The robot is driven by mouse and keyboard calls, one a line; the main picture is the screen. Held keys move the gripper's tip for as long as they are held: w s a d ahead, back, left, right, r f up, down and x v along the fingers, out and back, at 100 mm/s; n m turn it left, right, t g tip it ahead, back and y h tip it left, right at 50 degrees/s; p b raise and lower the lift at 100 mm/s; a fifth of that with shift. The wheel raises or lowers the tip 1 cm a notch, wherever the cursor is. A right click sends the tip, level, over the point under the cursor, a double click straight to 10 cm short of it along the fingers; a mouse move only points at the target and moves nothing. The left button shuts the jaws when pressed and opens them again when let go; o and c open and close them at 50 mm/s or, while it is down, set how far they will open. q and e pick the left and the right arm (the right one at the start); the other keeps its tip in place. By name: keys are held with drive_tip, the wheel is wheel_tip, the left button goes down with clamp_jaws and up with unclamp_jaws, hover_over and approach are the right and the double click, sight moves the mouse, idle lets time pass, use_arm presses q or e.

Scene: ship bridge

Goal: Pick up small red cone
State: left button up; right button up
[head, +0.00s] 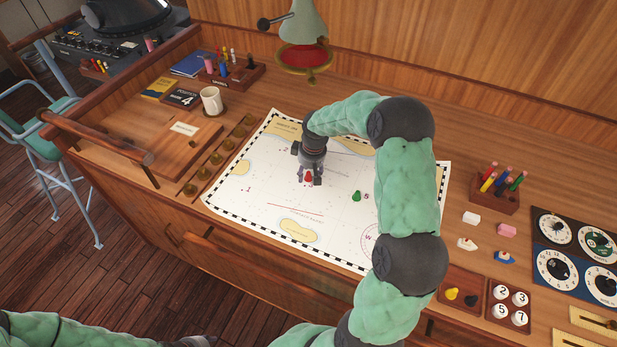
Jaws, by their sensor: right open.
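The small red cone (308,176) stands on the white nautical chart (262,208) near its middle. My right gripper (309,179) points down over it, open, with its fingers on either side of the cone. I cannot tell whether the fingers touch it. My left arm shows at the bottom left, low in the picture; the state of its gripper is not clear there.
A green cone (356,196) stands on the chart to the right. A pen holder (494,192), erasers (471,218) and a tray of numbered pieces (507,305) lie further right. A mug (211,101) and a lamp (305,25) stand behind.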

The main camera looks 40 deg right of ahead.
sight(309, 172)
drive_tip(key=shift+f, duration=0.2)
clamp_jaws()
drive_tip(key=shift+r, duration=0.15)
drive_tip(key=shift+r, duration=0.55)
wheel_tip(309, 172, up, 2)
drive_tip(key=shift+r+p, duration=0.1)
drive_tip(key=shift+p, duration=0.2)
drive_tip(key=s+a, duration=0.2)
drive_tip(key=a, duration=0.3)
drive_tip(key=s+a, duration=0.3)
drive_tip(key=a, duration=0.2)
drive_tip(key=s+a, duration=0.3)
drive_tip(key=a, duration=0.3)
drive_tip(key=shift+s, duration=0.1)
